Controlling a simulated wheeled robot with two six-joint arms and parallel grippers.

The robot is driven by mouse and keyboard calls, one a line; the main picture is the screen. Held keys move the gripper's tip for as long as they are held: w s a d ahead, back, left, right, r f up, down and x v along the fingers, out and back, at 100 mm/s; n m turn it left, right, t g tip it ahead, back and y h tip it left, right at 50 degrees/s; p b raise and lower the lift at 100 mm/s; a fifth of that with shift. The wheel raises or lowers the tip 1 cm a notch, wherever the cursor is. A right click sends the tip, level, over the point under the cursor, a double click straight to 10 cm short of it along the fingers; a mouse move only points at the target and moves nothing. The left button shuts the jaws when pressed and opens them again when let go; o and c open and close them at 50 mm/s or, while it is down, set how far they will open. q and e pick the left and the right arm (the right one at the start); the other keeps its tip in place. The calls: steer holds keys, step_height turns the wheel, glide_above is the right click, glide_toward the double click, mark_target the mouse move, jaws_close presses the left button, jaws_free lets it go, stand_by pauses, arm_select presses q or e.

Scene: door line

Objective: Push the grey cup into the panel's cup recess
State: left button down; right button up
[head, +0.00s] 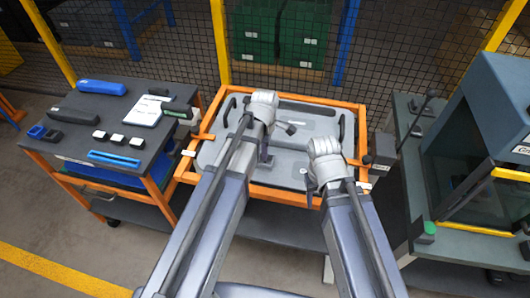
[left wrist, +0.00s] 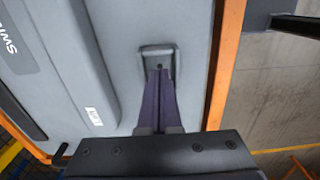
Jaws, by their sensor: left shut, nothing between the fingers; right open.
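The grey panel (head: 212,152) lies in an orange frame on a stand. In the left wrist view, a small grey rectangular cup with a raised rim (left wrist: 147,51) sits at the panel (left wrist: 120,45) near its orange-framed edge. The tips of my left gripper (left wrist: 160,74) are together and reach into the cup's opening, with nothing between them. I cannot tell how deep the cup sits; the recess around it is hidden. In the head view my left gripper (head: 266,158) points down at the panel, and the cup is not distinguishable. My right gripper (head: 312,193) is open and empty over the panel's lower right.
A dark cart (head: 75,132) at the left holds a blue case, white-topped blocks and blue trays. A grey cabinet with a window (head: 480,150) stands at the right. The orange frame (head: 280,197) borders the panel. A mesh fence (head: 400,50) stands behind.

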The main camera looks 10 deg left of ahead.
arm_select(q)
steer(key=shift+f+b, duration=1.45)
stand_by(0.6)
step_height(320, 180, up, 7)
steer(key=p, duration=0.7)
steer(key=shift+r, duration=0.15)
stand_by(0.4)
step_height(320, 180, up, 8)
steer(key=p, duration=0.8)
steer(key=shift+f, duration=0.2)
